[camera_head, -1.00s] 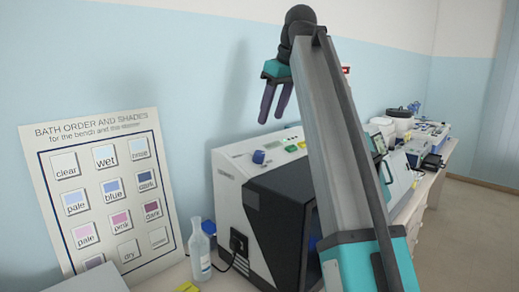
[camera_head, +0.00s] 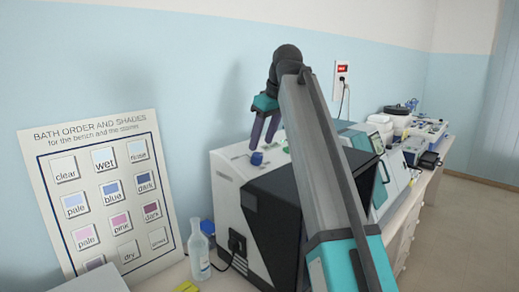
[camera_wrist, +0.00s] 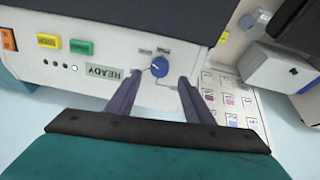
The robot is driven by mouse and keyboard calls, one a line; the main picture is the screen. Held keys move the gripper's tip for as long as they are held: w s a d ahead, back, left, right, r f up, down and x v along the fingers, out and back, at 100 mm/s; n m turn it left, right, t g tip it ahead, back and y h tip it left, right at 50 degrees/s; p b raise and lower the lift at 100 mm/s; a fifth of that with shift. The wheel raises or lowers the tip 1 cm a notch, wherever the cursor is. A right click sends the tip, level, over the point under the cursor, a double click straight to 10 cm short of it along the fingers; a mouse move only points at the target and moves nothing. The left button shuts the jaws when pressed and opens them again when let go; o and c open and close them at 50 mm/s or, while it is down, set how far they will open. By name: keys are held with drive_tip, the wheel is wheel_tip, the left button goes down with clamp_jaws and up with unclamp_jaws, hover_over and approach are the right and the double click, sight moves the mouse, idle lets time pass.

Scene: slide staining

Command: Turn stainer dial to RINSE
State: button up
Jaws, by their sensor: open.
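The stainer (camera_head: 228,170) is a white and black box on the bench, with a blue dial (camera_head: 257,158) on its top panel. In the wrist view the dial (camera_wrist: 159,67) is a round blue knob with a pale pointer mark and small labels around it, too small to read surely. My gripper (camera_head: 262,146) is open and points down just above the dial. In the wrist view my gripper (camera_wrist: 160,75) has its two purple fingers on either side of the dial, apart from it as far as I can tell.
The stainer panel also bears a yellow button (camera_wrist: 49,41), a green button (camera_wrist: 82,47) and a READY display (camera_wrist: 112,73). A clear bottle (camera_head: 199,250) stands left of the stainer. A wall chart (camera_head: 105,185) leans behind. More equipment (camera_head: 425,135) lines the bench at right.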

sight(257, 154)
drive_tip(key=shift+p+x, duration=0.75)
drive_tip(key=shift+x, duration=2)
drive_tip(key=shift+c, duration=0.4)
